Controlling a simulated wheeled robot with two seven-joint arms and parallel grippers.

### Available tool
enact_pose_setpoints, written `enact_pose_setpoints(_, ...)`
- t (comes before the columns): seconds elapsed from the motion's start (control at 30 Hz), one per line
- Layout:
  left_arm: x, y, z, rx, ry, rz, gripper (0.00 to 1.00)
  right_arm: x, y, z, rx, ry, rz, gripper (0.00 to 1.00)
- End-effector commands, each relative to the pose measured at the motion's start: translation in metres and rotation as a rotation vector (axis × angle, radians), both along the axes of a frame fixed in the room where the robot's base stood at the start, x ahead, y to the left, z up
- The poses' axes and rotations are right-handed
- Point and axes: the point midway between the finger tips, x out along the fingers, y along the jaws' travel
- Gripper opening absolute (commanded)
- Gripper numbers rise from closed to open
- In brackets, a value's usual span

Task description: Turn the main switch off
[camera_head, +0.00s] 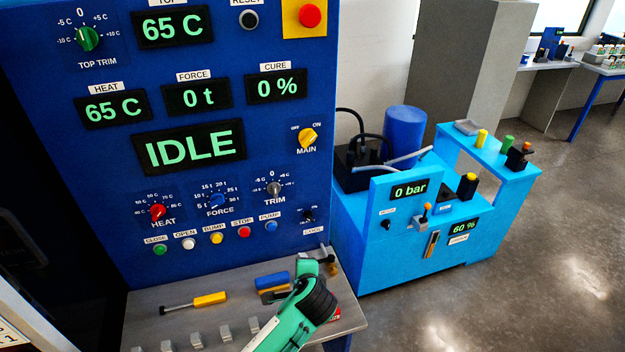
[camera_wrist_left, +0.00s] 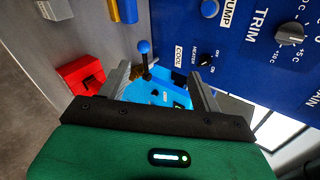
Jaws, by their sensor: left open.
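The main switch (camera_head: 308,138) is a yellow knob on the blue press panel, right of the IDLE display. OFF is marked at its upper left and ON at its upper right; the knob appears turned toward ON. My left gripper (camera_head: 328,264) is low, by the panel's lower right corner and above the grey ledge, well below the switch. In the left wrist view its two fingers (camera_wrist_left: 160,82) are apart with nothing held between them. That view shows part of the MAIN label at the right edge, but not the knob. My right gripper is not in view.
The ledge (camera_head: 140,305) holds a yellow-handled tool (camera_head: 209,299), a blue block (camera_head: 272,281) and a red box (camera_wrist_left: 82,75). A cool/heater knob (camera_head: 308,215) and trim knob (camera_head: 274,188) lie below the switch. A light-blue hydraulic unit (camera_head: 350,230) stands right of the panel.

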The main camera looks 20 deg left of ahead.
Motion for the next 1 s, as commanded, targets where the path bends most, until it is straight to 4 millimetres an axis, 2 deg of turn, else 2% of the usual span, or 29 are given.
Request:
enact_pose_setpoints(0.03, 0.022, -0.005, 0.036, 0.099, -0.042, -0.038, 0.65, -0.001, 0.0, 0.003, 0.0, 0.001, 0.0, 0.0)
enact_pose_setpoints(0.2, 0.069, -0.02, 0.14, 0.452, -0.143, -0.117, 0.65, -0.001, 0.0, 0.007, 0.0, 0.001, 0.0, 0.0)
enact_pose_setpoints(0.3, 0.084, -0.028, 0.192, 0.624, -0.183, -0.125, 0.65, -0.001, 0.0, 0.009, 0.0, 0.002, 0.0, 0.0)
enact_pose_setpoints(0.4, 0.09, -0.035, 0.23, 0.749, -0.208, -0.119, 0.65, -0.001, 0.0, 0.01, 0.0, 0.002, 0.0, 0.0)
enact_pose_setpoints(0.5, 0.093, -0.038, 0.251, 0.819, -0.22, -0.109, 0.65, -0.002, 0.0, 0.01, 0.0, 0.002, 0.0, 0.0)
enact_pose_setpoints(0.67, 0.1, -0.035, 0.261, 0.854, -0.223, -0.106, 0.65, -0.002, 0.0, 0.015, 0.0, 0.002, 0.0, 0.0)
enact_pose_setpoints(0.77, 0.111, -0.027, 0.263, 0.853, -0.222, -0.104, 0.65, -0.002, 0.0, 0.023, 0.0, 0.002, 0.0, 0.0)
enact_pose_setpoints(1.0, 0.153, 0.002, 0.265, 0.852, -0.22, -0.105, 0.65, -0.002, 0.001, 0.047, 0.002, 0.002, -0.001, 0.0)
